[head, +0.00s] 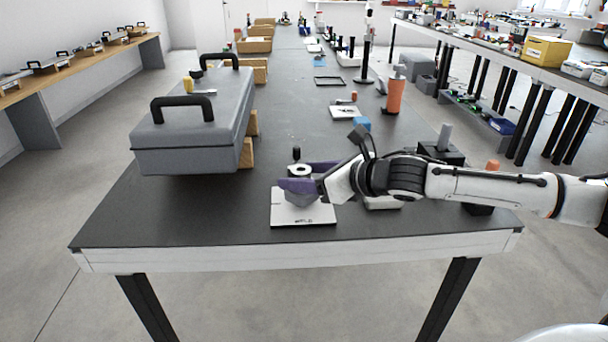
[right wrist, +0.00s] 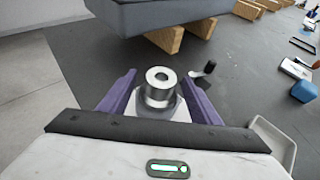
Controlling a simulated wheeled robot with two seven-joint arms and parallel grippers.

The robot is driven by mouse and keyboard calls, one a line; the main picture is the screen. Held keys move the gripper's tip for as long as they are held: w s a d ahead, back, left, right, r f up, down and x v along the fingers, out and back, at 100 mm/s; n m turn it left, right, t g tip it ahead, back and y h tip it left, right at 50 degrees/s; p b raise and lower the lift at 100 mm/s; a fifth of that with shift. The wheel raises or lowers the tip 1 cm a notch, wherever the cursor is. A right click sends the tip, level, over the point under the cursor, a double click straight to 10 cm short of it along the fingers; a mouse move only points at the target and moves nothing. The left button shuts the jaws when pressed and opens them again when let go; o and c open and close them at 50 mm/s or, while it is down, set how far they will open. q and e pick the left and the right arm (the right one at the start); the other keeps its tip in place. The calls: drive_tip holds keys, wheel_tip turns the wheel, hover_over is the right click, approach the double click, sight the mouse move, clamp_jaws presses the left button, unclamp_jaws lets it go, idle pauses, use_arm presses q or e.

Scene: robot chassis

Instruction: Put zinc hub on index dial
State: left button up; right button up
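The zinc hub (right wrist: 158,86) is a shiny silver cylinder with a centre hole, seen upright in the right wrist view. Its ring-shaped top (head: 299,169) shows in the head view. My right gripper (head: 308,175) has its purple fingers spread on either side of the hub. In the wrist view (right wrist: 160,100) gaps show between hub and fingers. A white plate (head: 303,216) with small dark lettering lies below the fingers at the table's front. I cannot tell whether this plate belongs to the index dial, and the hub's base is partly hidden. My left gripper is out of view.
A large grey toolbox (head: 192,135) on wooden blocks stands left of the gripper. A small black knob-like piece (head: 296,153) stands just behind the hub. A pale tray (head: 383,203) lies under my right arm. An orange cylinder (head: 394,97) stands farther back; the front-left table is clear.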

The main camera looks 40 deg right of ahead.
drive_tip(key=shift+s+d+r, duration=0.1)
drive_tip(key=shift+r, duration=0.1)
drive_tip(key=b+v, duration=0.2)
drive_tip(key=v, duration=0.4)
drive_tip(key=shift+s+d+f+b, duration=0.1)
drive_tip(key=shift+s+f+b, duration=0.05)
drive_tip(key=shift+b, duration=0.25)
drive_tip(key=b, duration=0.2)
approach(310, 175)
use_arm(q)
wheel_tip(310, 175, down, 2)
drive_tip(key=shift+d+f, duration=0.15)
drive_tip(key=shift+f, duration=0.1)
use_arm(e)
drive_tip(key=shift+s, duration=0.15)
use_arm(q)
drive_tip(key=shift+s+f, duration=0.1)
